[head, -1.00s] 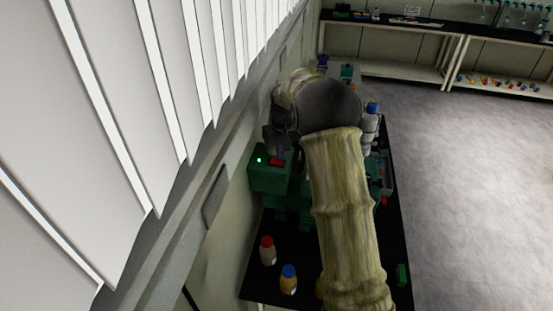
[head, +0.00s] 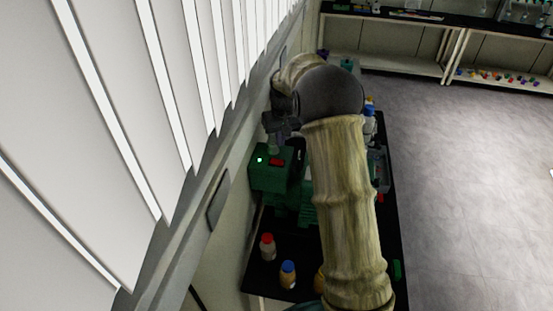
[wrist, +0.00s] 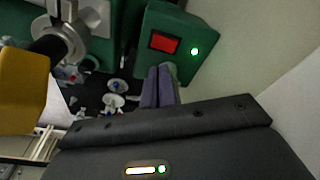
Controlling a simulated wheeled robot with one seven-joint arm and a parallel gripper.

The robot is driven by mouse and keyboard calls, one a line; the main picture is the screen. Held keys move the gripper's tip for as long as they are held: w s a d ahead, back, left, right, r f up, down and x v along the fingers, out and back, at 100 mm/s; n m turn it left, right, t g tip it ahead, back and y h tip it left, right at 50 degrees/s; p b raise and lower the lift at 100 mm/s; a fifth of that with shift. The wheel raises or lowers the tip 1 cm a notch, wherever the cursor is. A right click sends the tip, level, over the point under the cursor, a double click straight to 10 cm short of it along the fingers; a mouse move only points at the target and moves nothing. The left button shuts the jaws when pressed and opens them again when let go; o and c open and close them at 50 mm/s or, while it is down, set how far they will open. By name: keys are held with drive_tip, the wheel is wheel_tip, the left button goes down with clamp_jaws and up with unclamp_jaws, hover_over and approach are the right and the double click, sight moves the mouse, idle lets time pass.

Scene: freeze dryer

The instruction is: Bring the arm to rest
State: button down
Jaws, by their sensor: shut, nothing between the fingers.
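My arm reaches forward over the black bench (head: 258,278) in the head view. It is raised and bent, and it hides much of the bench's middle. My gripper (head: 279,143) hangs near the wall, close to the green machine (head: 268,178) with a red panel and a lit green light. In the wrist view, my gripper's purple-grey fingers (wrist: 158,88) are together with nothing between them. The green machine (wrist: 178,45) is just beyond the fingertips in that view; I cannot tell whether they touch it.
A red-capped bottle (head: 267,246) and a blue-capped bottle (head: 288,274) stand on the near bench. Slatted blinds (head: 120,120) and the wall close off the left. The floor (head: 460,180) on the right is clear. A yellow part (wrist: 22,90) is close at left in the wrist view.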

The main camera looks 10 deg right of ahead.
drive_tip(key=shift+w+d+f, duration=0.1)
drive_tip(key=s+m, duration=0.2)
drive_tip(key=s, duration=3)
wheel_tip(320, 180, down, 9)
drive_tip(key=b, duration=0.9)
drive_tip(key=shift+w+t, duration=0.4)
